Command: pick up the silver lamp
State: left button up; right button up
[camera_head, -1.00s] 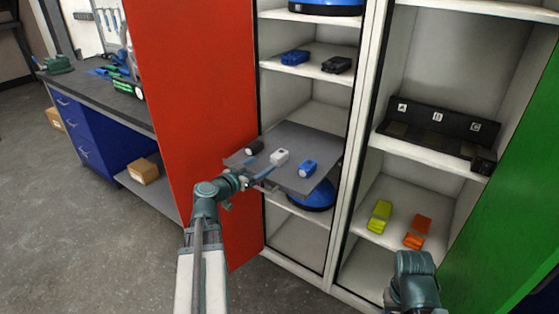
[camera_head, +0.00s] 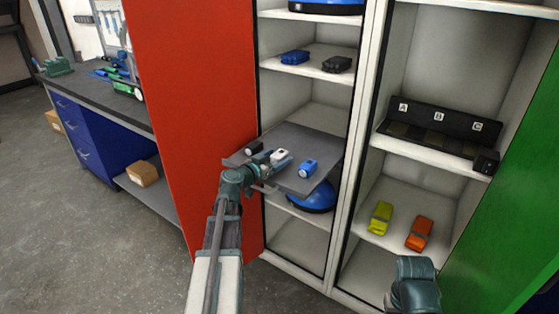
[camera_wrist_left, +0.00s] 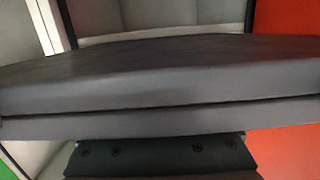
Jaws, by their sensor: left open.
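The silver lamp (camera_head: 280,154) is a small pale block on the grey pull-out tray (camera_head: 304,136) in the middle of the open cabinet. It stands between a black lamp (camera_head: 254,147) and a blue lamp (camera_head: 308,167). My left gripper (camera_head: 274,165) is open at the tray's front edge, right beside the silver lamp and partly overlapping it. I cannot tell whether they touch. In the left wrist view the grey tray edge (camera_wrist_left: 160,95) fills the middle; no lamp shows there. My right gripper (camera_head: 415,290) is low at the right, its fingers not clear.
The red door (camera_head: 192,110) stands open left of the tray. A shelf above holds blue and black items (camera_head: 336,64). In the right cabinet lie a yellow lamp (camera_head: 380,217) and an orange lamp (camera_head: 419,233), below a black holder marked A, B, C (camera_head: 440,128).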

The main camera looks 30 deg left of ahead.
pick_arm(q)
jog(key=shift+w, duration=0.1)
grip_shut()
dwell(0.3)
jog(key=shift+r, duration=0.1)
jog(key=shift+s+r+p, duration=0.45)
jog(key=shift+r+p, duration=0.05)
jog(key=shift+p, duration=0.1)
jog(key=s+a+r+p, duration=0.1)
jog(key=s+r+p, duration=0.6)
jog(key=s, duration=0.6)
